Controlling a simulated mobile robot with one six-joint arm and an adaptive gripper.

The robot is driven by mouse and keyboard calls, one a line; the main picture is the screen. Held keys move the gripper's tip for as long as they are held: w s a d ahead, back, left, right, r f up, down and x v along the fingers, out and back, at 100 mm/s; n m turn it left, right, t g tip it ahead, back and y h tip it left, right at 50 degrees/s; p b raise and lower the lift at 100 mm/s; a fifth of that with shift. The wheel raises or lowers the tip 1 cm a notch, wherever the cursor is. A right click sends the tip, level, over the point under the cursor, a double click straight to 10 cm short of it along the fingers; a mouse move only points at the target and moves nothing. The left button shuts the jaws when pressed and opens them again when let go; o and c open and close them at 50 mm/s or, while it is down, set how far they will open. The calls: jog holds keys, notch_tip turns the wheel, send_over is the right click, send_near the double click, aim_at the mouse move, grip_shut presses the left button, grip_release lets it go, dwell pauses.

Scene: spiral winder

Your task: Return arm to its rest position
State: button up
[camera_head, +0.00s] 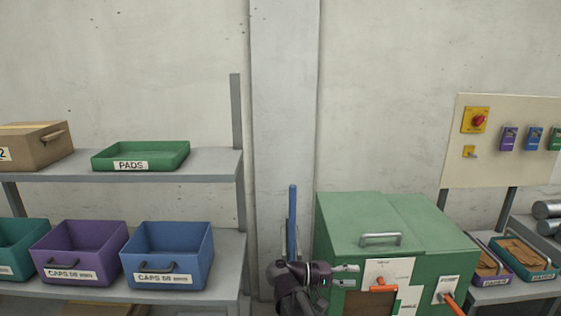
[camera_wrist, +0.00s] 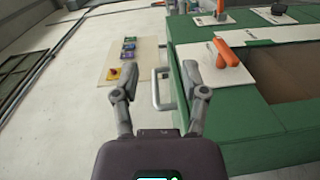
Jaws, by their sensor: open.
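My gripper (camera_head: 346,275) is at the lower middle of the head view, at the left front of the green machine (camera_head: 425,222). In the wrist view my gripper (camera_wrist: 160,78) has its two fingers spread with nothing held between them. The green machine's lid is shut and has a metal bar handle (camera_head: 381,239). In the wrist view this handle (camera_wrist: 156,90) appears in the gap between my fingers, but in the head view it lies above and to the right of them. The arm below the wrist is mostly out of view.
An orange handle (camera_head: 383,286) and an orange lever (camera_head: 453,303) are on the machine's front. A shelf (camera_head: 215,164) at left holds a green PADS tray (camera_head: 140,156), a cardboard box (camera_head: 35,145) and several bins. A control panel (camera_head: 520,170) stands at right.

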jog(key=s+d+f+n+y+p, duration=0.1)
jog(key=s+d+f+y+p, duration=0.25)
jog(key=f+y, duration=0.45)
jog(key=s+a+f+y+p, duration=0.2)
jog(key=a+y, duration=0.3)
jog(key=y, duration=0.4)
jog(key=shift+s+f+m+p, duration=0.35)
jog(key=shift+s+p, duration=0.1)
jog(key=shift+s, duration=0.25)
dwell(0.6)
